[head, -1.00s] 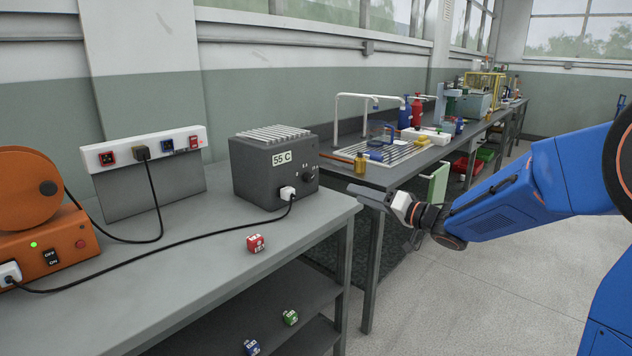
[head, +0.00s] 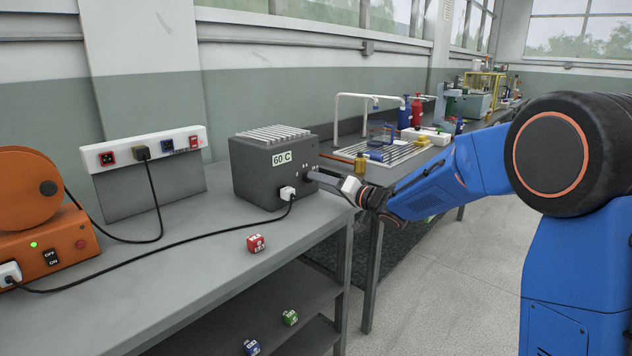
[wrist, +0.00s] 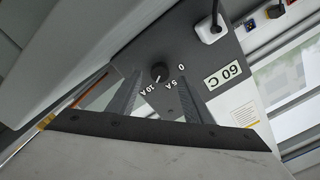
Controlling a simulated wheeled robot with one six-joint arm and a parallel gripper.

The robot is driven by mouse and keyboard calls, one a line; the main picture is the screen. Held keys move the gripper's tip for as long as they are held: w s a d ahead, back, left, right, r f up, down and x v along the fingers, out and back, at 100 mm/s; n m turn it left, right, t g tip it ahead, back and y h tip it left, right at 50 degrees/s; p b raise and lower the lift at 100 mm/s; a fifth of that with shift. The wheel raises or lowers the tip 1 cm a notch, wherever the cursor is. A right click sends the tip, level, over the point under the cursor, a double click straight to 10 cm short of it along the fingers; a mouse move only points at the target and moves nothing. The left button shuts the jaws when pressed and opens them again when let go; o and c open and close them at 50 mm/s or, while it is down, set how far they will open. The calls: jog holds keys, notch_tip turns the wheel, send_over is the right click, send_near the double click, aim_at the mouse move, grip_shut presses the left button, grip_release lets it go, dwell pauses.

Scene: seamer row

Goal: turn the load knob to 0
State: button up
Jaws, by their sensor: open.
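The load knob (wrist: 160,73) is a round black dial on the face of a dark grey box (head: 255,176). In the wrist view, upside down, labels 0, 5A and 10A surround it, and its pale mark seems to point toward 10A. My gripper (wrist: 159,80) is open, with one finger on either side of the knob in that view; I cannot tell whether they touch it. In the head view, my gripper (head: 315,177) is at the box's right part and hides the knob. The box's display (head: 282,159) reads 60 C.
A white plug (head: 288,193) with a black cable sits in the box face, left of my gripper. A red cube (head: 255,243) lies on the grey bench (head: 190,265). An orange machine (head: 45,235) and a socket strip (head: 110,154) stand left. Another bench stands behind.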

jog(key=shift+x, duration=1.4)
jog(key=c, duration=1.1)
jog(key=shift+o, duration=0.2)
